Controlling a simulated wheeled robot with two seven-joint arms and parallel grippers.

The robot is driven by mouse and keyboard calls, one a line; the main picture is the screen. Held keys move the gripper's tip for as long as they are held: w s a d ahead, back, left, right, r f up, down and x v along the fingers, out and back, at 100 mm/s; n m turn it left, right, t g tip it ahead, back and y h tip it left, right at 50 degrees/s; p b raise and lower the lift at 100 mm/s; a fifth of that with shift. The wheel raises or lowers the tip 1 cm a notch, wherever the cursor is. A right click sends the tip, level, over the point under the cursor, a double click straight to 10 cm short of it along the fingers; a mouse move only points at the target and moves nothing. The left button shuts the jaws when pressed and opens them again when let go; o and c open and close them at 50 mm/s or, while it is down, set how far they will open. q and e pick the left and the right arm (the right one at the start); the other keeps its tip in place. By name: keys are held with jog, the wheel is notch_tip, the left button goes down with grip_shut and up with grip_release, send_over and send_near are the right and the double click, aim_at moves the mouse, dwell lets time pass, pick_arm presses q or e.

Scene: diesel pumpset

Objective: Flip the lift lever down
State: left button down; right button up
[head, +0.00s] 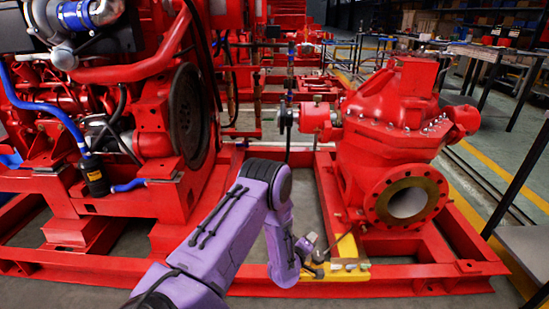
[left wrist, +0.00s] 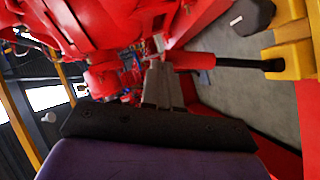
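The lift lever (left wrist: 240,63) shows in the left wrist view as a black rod with a red grip. It runs from a yellow jack-like body (left wrist: 288,57) on the right to near my fingertips. In the head view the yellow body (head: 347,250) sits low at the front of the red frame, beside the pump, and the lever is hard to make out. My left gripper (head: 318,262) is just left of the yellow body. In the left wrist view its grey fingers (left wrist: 160,72) lie together with nothing visible between them. I cannot tell whether they touch the red grip. My right gripper is out of view.
The red pump (head: 390,140) with its round flange stands behind and right of the yellow body. The engine (head: 125,130) stands to the left. Red base rails (head: 440,272) run around the gripper. Grey floor shows between the rails.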

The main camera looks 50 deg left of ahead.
pick_arm(q)
jog(key=shift+w+r, duration=0.1)
jog(key=shift+w, duration=0.1)
dwell(0.3)
jog(key=a+r+p+v, duration=0.1)
jog(key=p+v, duration=0.4)
jog(key=v, duration=0.8)
jog(key=shift+s+a+r, duration=0.2)
jog(key=shift+a+r, duration=0.05)
jog(key=shift+a, duration=0.35)
